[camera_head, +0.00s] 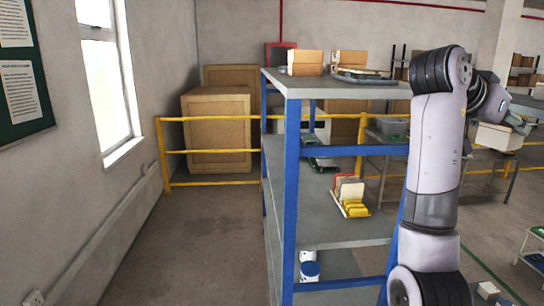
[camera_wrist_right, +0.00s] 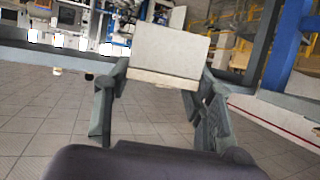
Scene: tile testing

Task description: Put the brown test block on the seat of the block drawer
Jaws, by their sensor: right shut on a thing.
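My right gripper (camera_head: 513,122) is at the right edge of the head view, shut on a box-shaped block (camera_head: 498,138). The block looks pale grey to beige, with a tan lower edge in the right wrist view (camera_wrist_right: 170,52). It sits between the two dark fingers there and is held in the air above the floor. I cannot tell from its colour whether it is the brown test block. I cannot make out the block drawer or its seat for certain in either view. My left gripper is not in view.
A blue-posted grey shelf rack (camera_head: 290,180) stands mid-view, my right arm in front of its right side. Its top holds tan boxes (camera_head: 305,63); a lower shelf holds a rack with yellow pieces (camera_head: 354,208). Yellow railing (camera_head: 210,151) stands behind. The floor at left is clear.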

